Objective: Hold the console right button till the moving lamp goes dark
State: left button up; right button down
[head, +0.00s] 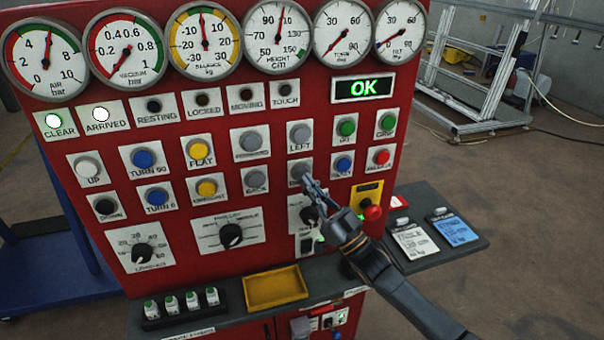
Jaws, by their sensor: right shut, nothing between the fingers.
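The red console (215,265) fills the middle of the head view. My right gripper (307,181) is shut and empty, with its fingertips at a grey button (297,172) just below the LEFT button (300,134). The fingers overlap this button and its label is hidden, so I cannot read it or tell whether it is pressed in. The MOVING lamp (246,92) in the upper lamp row looks dark. My left gripper is not in view.
The display (363,88) reads OK. A red knob (373,212) sticks out beside my right wrist. A yellow tray (275,290) sits on the ledge. A side shelf (465,243) holds two cards.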

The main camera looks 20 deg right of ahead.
jog(key=shift+w+b, duration=0.4)
jog(key=shift+w, duration=0.05)
